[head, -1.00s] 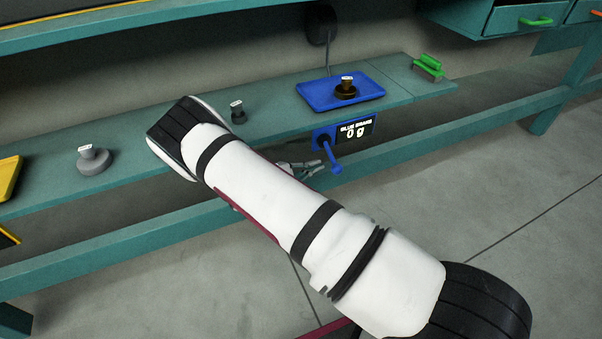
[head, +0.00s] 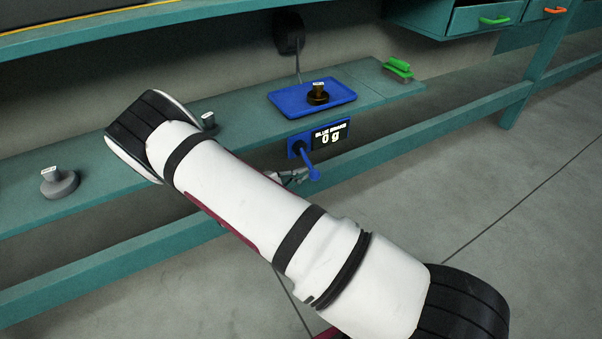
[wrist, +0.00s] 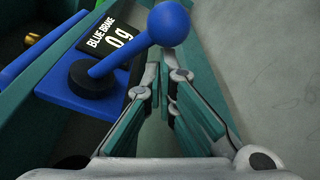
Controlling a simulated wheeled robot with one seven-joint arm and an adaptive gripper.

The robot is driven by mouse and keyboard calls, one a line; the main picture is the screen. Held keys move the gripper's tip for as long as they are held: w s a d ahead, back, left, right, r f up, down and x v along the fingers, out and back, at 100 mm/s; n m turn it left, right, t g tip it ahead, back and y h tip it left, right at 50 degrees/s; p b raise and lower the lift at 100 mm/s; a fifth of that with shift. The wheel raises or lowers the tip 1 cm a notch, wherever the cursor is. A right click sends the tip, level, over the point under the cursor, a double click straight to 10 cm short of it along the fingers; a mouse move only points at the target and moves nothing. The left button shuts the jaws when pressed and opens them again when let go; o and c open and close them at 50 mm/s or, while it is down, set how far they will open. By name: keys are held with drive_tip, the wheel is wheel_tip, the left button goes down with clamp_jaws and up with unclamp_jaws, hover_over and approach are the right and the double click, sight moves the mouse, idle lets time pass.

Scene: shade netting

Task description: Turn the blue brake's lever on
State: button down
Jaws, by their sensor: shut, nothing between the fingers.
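The blue brake is a blue panel (head: 292,150) on the front edge of the teal bench, with a display reading "BLUE BRAKE 0 g" (head: 331,136). Its blue lever (head: 308,165) sticks out from a black pivot and slants down to the right, ending in a ball. In the wrist view the lever's ball (wrist: 170,22) is large, just beyond my fingertips. My gripper (wrist: 164,68) is shut and empty, its fingers close together just below the ball. Whether they touch the ball I cannot tell. In the head view my arm partly hides the gripper (head: 296,177).
Above the panel, a blue tray (head: 283,100) holds a dark brass weight (head: 317,95). Grey weights (head: 60,183) stand further left on the shelf, and a green item (head: 398,69) lies right. A teal rail (head: 440,115) runs below the shelf. The floor is clear.

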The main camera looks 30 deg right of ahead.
drive_tip(key=shift+s+r+n+p, duration=0.3)
drive_tip(key=shift+s+n+p, duration=0.05)
drive_tip(key=shift+n+p, duration=0.3)
drive_tip(key=shift+s+r+n+g+p, duration=0.35)
drive_tip(key=shift+r+n+p, duration=0.55)
drive_tip(key=shift+n+p, duration=0.2)
drive_tip(key=shift+s+r+n+g+p, duration=0.3)
drive_tip(key=shift+r+n+p, duration=0.65)
drive_tip(key=shift+p, duration=0.3)
drive_tip(key=shift+s+r+n+g+p, duration=0.3)
drive_tip(key=shift+r+n+p, duration=0.5)
drive_tip(key=shift+n+p, duration=0.35)
drive_tip(key=shift+r, duration=0.1)
wheel_tip(320, 180, down, 4)
drive_tip(key=b, duration=0.3)
drive_tip(key=a+r+p, duration=0.1)
drive_tip(key=a+p, duration=0.1)
drive_tip(key=a, duration=0.7)
drive_tip(key=shift+r+y, duration=0.3)
drive_tip(key=shift+r, duration=0.05)
